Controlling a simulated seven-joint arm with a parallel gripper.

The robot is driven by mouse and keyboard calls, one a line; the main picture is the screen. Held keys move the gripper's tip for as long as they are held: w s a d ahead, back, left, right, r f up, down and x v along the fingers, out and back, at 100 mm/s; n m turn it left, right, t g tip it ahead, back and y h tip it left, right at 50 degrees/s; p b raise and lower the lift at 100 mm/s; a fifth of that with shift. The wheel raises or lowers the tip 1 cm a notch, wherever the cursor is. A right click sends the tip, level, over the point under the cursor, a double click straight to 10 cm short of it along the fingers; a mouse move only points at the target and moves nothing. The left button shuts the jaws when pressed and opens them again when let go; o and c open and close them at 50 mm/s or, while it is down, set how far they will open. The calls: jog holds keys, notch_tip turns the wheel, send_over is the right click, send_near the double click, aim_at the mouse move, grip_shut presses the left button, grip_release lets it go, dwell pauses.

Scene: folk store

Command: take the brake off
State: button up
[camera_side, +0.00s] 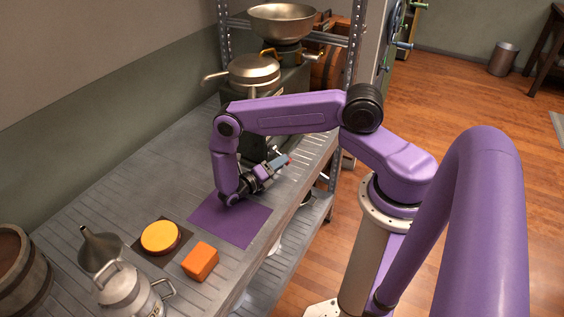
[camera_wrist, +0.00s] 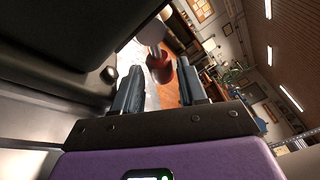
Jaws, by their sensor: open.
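No part is clearly marked as the brake. In the wrist view a dark red rounded piece (camera_wrist: 160,70) with a pale grey rounded part (camera_wrist: 150,30) above it shows beyond and between my fingertips. It may be a lever's knob, but I cannot tell. My gripper (camera_wrist: 158,84) is open, with nothing seen between its fingers. In the side view my gripper (camera_side: 280,163) is low over the bench, in front of the dark green machine (camera_side: 290,85) and above the far end of the purple mat (camera_side: 230,220). Contact cannot be told.
A lidded pan (camera_side: 254,69) and a wide metal bowl (camera_side: 282,22) stand at the back. An orange block (camera_side: 200,261), a yellow round piece (camera_side: 160,237) and a metal can (camera_side: 130,292) with a funnel (camera_side: 101,249) stand nearer. A dark body (camera_wrist: 60,45) fills the wrist view's left.

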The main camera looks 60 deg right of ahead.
jog(key=shift+x, duration=0.85)
grip_shut()
